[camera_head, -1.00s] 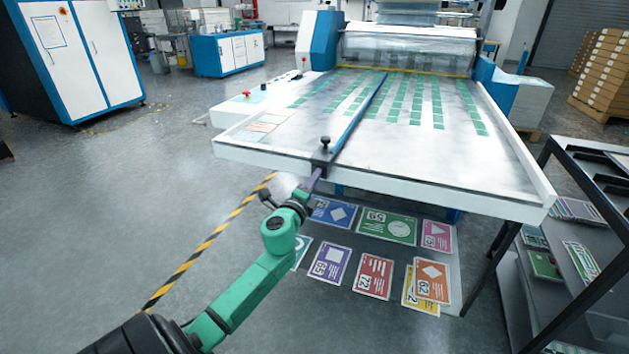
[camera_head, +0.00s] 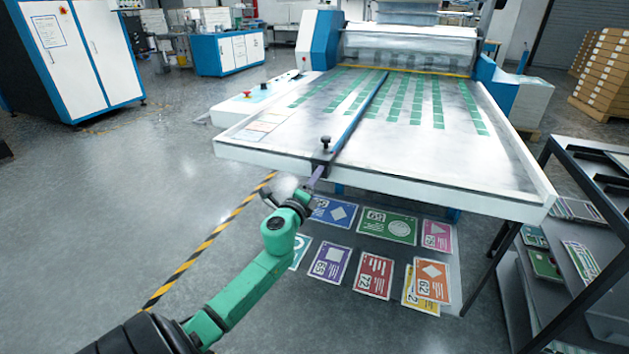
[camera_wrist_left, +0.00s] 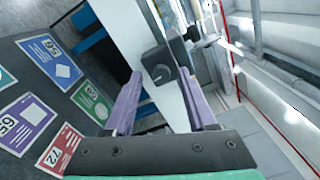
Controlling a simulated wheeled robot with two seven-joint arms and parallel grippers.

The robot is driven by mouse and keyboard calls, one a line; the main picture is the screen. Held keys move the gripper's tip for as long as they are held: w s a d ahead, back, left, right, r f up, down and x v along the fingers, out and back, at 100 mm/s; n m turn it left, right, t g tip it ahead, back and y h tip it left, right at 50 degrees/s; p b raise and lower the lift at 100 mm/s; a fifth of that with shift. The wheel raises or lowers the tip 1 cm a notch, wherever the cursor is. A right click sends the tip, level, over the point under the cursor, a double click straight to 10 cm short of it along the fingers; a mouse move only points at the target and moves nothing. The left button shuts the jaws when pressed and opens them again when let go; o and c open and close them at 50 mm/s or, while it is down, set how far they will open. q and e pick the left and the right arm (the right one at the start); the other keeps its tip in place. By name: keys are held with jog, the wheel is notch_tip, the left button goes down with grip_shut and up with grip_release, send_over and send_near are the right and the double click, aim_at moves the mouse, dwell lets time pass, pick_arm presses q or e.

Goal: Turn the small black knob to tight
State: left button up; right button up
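A small black knob (camera_head: 325,141) stands on a short stem above a black clamp block (camera_head: 320,164) at the table's front edge, at the near end of the blue rail. In the left wrist view, the block (camera_wrist_left: 157,62) lies ahead between the fingers, with a round dark part on its face; a black knob (camera_wrist_left: 192,33) projects beyond it. My left gripper (camera_head: 315,177) is just in front of and below the block. Its purple fingers (camera_wrist_left: 160,101) are apart and empty in the wrist view. Contact with the clamp cannot be told. My right gripper is not in view.
The blue rail (camera_head: 362,106) runs back across the white table (camera_head: 270,152) towards the rollers. Printed cards (camera_head: 375,274) lie below the table front. A dark rack (camera_head: 586,215) stands at the right. The floor at the left is open.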

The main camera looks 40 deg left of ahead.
pick_arm(q)
jog(key=b+v, duration=0.1)
jog(key=v, duration=1.3)
jog(key=shift+s, duration=0.3)
